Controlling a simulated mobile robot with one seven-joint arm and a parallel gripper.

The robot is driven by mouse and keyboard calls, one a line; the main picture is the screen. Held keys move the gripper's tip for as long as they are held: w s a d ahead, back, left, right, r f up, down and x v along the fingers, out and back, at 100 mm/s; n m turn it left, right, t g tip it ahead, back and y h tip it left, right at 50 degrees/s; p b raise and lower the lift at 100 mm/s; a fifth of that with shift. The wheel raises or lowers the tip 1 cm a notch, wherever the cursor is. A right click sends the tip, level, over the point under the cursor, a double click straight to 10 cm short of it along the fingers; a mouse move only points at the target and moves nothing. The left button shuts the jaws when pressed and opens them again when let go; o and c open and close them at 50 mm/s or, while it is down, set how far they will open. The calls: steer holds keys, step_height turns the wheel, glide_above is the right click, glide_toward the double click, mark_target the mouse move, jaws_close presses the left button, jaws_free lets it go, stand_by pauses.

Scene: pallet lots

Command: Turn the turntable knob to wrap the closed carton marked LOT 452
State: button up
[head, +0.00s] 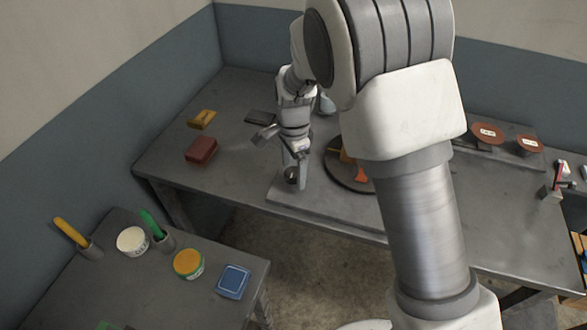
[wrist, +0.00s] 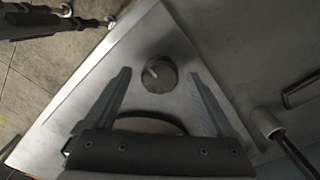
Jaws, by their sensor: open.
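The turntable knob (wrist: 159,74) is a round grey knob with a pale pointer line, set on a metal base plate (wrist: 120,75). My gripper (wrist: 160,76) is open, its fingers on either side of the knob with gaps showing; I cannot tell its height above it. In the head view my gripper (head: 295,172) points down at the plate's left part, the knob dark between the fingers. The dark round turntable (head: 333,172) is just to the right, with an orange item (head: 361,175) on it. My arm hides part of the turntable. No LOT 452 marking is readable.
A yellow block (head: 202,119), a red block (head: 201,149) and a dark flat item (head: 260,116) lie left on the bench. Two reddish discs (head: 488,133) sit at the right. A lower table (head: 120,285) in front holds tubs and a blue box (head: 233,281).

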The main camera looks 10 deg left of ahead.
steer(key=shift+f, duration=0.1)
steer(key=c, duration=1.4)
steer(key=shift+o, duration=0.2)
steer(key=shift+n, duration=0.5)
steer(key=n, duration=0.5)
steer(key=shift+n, duration=0.3)
steer(key=n, duration=0.6)
steer(key=shift+b, duration=0.3)
steer(key=n, duration=0.6)
steer(key=shift+n, duration=0.3)
steer(key=n+p, duration=0.1)
steer(key=n, duration=0.4)
steer(key=shift+n, duration=0.3)
